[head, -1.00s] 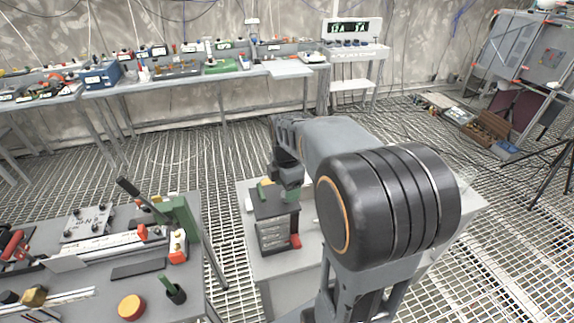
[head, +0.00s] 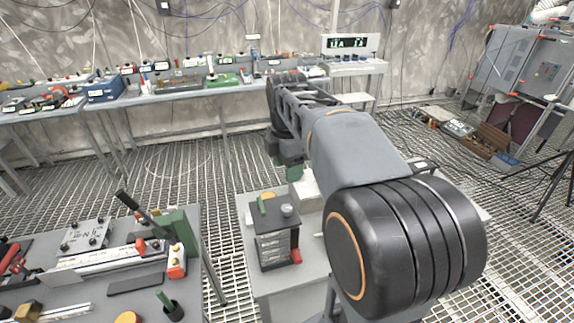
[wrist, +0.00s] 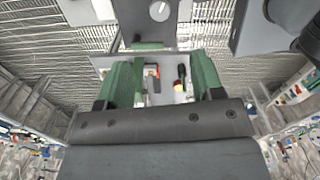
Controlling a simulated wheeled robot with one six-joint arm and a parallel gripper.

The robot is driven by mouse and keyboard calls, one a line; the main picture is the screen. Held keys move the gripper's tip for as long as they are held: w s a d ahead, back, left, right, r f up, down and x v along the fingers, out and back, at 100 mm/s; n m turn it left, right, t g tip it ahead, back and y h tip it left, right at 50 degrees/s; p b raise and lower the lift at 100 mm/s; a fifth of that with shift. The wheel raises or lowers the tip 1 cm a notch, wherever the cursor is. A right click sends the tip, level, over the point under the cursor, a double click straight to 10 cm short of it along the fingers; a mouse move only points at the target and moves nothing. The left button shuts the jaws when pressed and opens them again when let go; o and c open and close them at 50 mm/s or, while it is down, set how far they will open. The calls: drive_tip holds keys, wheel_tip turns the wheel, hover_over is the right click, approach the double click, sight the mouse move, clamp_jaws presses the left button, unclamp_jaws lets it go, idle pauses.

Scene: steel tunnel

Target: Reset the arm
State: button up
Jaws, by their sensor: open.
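My arm reaches out over the small grey table. In the head view my gripper (head: 295,172) is partly hidden by the arm; a green fingertip shows above and behind the small drawer cabinet. In the wrist view my gripper (wrist: 165,80) has its two green fingers wide apart with nothing held between them. The dark drawer cabinet (head: 275,248) stands upright on the table, apart from the gripper. A green-handled item, a yellow piece and a grey knob sit on its top.
A workbench (head: 85,285) with a green lever press (head: 178,232) stands at the left. A long bench (head: 150,97) with tools runs along the back wall. A grey cabinet (head: 508,60) and a tripod stand at the right. Open grating floor lies between.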

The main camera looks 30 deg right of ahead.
drive_tip(key=shift+m, duration=0.3)
drive_tip(key=f+m, duration=0.1)
drive_tip(key=m, duration=0.2)
drive_tip(key=a+f+m+t, duration=0.1)
drive_tip(key=f+m, duration=0.1)
drive_tip(key=m, duration=0.2)
drive_tip(key=s+f+m, duration=0.1)
drive_tip(key=f+m, duration=0.1)
drive_tip(key=m, duration=0.2)
drive_tip(key=shift+a+t, duration=0.15)
drive_tip(key=shift+t, duration=0.15)
drive_tip(key=s+a+f+m+t, duration=0.2)
drive_tip(key=s+a+f+m, duration=0.2)
drive_tip(key=s, duration=0.5)
drive_tip(key=a+m, duration=0.2)
drive_tip(key=a, duration=0.1)
drive_tip(key=shift+t, duration=0.4)
drive_tip(key=shift+d, duration=0.1)
